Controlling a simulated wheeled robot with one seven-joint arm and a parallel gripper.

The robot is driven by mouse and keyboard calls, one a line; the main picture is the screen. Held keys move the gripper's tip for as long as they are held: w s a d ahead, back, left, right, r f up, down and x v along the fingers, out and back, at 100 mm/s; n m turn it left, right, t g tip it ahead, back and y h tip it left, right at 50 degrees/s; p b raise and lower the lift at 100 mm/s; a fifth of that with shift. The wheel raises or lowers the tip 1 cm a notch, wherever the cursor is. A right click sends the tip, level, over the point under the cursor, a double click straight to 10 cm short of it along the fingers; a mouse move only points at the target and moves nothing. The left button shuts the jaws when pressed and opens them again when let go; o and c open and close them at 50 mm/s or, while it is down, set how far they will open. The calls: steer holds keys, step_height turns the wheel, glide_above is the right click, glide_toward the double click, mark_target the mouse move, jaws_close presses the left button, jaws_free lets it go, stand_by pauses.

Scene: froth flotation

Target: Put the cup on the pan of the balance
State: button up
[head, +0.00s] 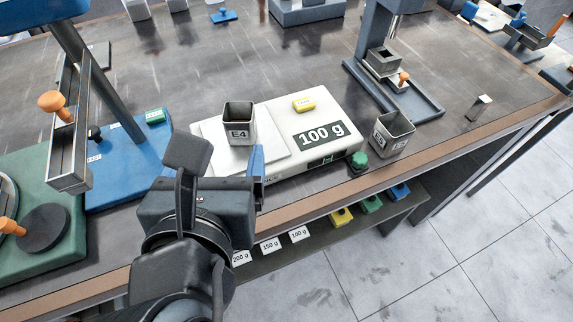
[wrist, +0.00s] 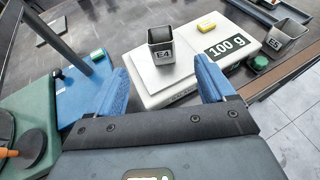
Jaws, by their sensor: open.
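A square grey metal cup marked E4 (head: 239,124) stands upright on the pan (head: 272,147) of the white balance (head: 335,150), which carries a "100 g" label. In the wrist view the E4 cup (wrist: 163,45) stands on the pan between and beyond my fingertips. A second cup marked E5 (head: 391,132) stands on the table to the right of the balance; it also shows in the wrist view (wrist: 285,40). My gripper (wrist: 163,75) is open and empty, in front of the balance and apart from both cups. In the head view it is partly hidden by my arm.
A yellow block (head: 304,104) lies on the balance. A green knob (head: 358,159) sits by its right front corner. A blue-based stand (head: 128,165) is on the left, a press-like stand (head: 415,100) behind right. A shelf below holds coloured blocks (head: 371,204).

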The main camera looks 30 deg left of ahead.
steer(key=shift+d+f, duration=0.1)
steer(key=s+d+f+m, duration=0.1)
steer(key=d+f+m, duration=0.3)
steer(key=d+m, duration=0.3)
steer(key=d+f+m+h, duration=0.1)
steer(key=d+f+m, duration=0.35)
steer(key=d, duration=0.45)
steer(key=s+d+f+m, duration=0.1)
steer(key=d+f+m, duration=0.3)
steer(key=d+m, duration=0.25)
steer(key=s+d+r+m+t+h, duration=0.1)
steer(key=s+d+r+m+h, duration=0.1)
steer(key=s+d+m, duration=0.6)
steer(key=s+d+r+m+t+h, duration=0.1)
steer(key=s+d+r+m+h, duration=0.2)
steer(key=s+d+m, duration=0.5)
steer(key=shift+d+m+t, duration=0.25)
steer(key=shift+m+t, duration=0.15)
steer(key=shift+m, duration=3.3)
